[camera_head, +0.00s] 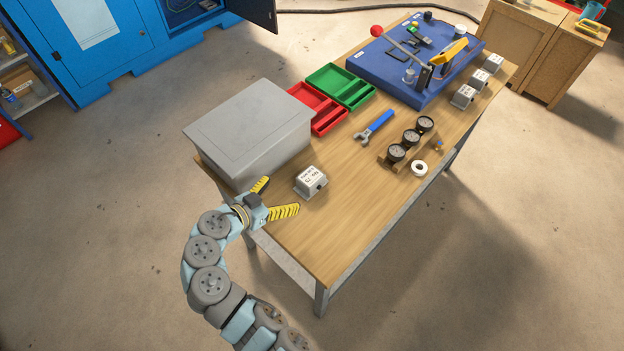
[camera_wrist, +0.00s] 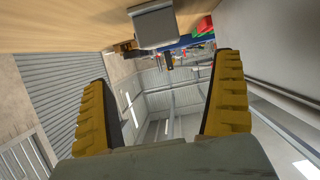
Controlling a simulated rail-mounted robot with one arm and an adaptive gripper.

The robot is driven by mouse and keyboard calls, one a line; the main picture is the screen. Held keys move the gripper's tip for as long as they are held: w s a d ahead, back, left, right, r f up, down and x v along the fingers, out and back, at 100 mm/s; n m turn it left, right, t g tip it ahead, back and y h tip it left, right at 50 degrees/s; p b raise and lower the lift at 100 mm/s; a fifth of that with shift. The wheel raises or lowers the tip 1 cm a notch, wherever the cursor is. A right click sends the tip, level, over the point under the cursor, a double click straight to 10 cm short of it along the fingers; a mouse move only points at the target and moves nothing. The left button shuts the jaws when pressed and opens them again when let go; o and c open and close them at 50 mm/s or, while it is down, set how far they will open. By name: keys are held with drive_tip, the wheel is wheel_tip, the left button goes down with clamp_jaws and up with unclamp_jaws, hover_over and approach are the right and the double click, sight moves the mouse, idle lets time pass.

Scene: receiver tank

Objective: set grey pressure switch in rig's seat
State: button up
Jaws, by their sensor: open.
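A small grey box with a white label, taken as the grey pressure switch (camera_head: 311,181), sits on the near left part of the table beside the large grey case. It also shows at the top of the wrist view (camera_wrist: 155,26), where the picture is upside down. My gripper (camera_head: 283,193) is open and empty at the table's near left edge. Its yellow fingers point toward the switch and are apart from it; they frame the wrist view (camera_wrist: 165,72). The blue rig (camera_head: 392,77), with a red-knobbed lever and yellow handle, stands at the far end. I cannot make out its seat.
The large grey case (camera_head: 250,128) stands close left of the switch. Red (camera_head: 320,111) and green (camera_head: 343,87) trays, a blue-handled wrench (camera_head: 375,126), a gauge rack (camera_head: 411,148), a white ring (camera_head: 419,168) and similar grey boxes (camera_head: 463,97) occupy the table. The near right tabletop is clear.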

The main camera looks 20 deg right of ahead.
sight(310, 177)
drive_tip(key=x, duration=0.7)
drive_tip(key=shift+w+r, duration=0.1)
drive_tip(key=shift+r+x, duration=0.15)
drive_tip(key=shift+x, duration=1.15)
drive_tip(key=shift+r+x, duration=0.1)
drive_tip(key=shift+x, duration=1.25)
drive_tip(key=shift+r, duration=0.1)
drive_tip(key=c, duration=1.4)
